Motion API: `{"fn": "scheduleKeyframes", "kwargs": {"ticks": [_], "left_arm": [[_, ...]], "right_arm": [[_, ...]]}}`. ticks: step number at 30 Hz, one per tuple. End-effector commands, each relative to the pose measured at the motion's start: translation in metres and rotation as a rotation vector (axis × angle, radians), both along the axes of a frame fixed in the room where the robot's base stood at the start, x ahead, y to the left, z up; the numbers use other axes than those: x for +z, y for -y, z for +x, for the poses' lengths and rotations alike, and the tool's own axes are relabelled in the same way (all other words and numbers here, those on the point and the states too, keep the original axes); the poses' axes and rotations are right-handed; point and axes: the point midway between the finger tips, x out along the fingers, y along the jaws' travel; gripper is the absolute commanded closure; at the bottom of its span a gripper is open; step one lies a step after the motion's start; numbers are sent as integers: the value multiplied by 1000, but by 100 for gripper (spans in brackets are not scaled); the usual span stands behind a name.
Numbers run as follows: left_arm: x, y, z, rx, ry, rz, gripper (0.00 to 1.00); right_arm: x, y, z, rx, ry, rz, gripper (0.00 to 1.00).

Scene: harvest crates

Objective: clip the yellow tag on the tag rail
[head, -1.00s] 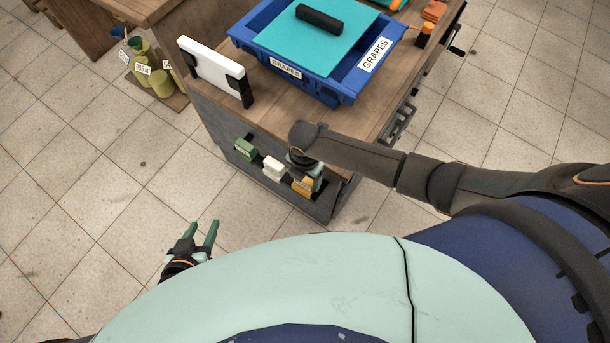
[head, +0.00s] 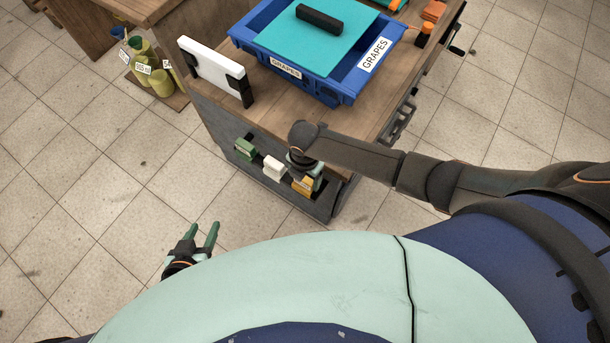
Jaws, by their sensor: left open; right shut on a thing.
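The yellow tag (head: 301,185) is at the right end of the tag rail (head: 258,161) on the near side of the wooden bench. My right gripper (head: 309,178) is shut on it, seen from above with the wrist hiding part of the jaws. I cannot tell whether the tag is seated on the rail. A green tag (head: 245,149) and a white tag (head: 273,168) sit on the rail to its left. My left gripper (head: 205,236) is open and empty over the floor, apart from the bench.
A blue crate (head: 345,91) labelled GRAPES with a teal lid (head: 318,40) stands on the bench top (head: 270,118). A white panel in black holders (head: 212,70) stands at the bench's left edge. Green weights (head: 161,84) sit at the far left.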

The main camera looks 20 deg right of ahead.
Motion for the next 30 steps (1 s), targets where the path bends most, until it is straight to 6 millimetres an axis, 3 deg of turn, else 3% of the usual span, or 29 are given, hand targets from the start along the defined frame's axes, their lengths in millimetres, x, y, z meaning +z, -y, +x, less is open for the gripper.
{"fn": "scheduleKeyframes", "kwargs": {"ticks": [30], "left_arm": [[-16, 1, 4, -1, 8, 0, 50]], "right_arm": [[-25, 0, 0, 0, 0, 0, 79]]}}
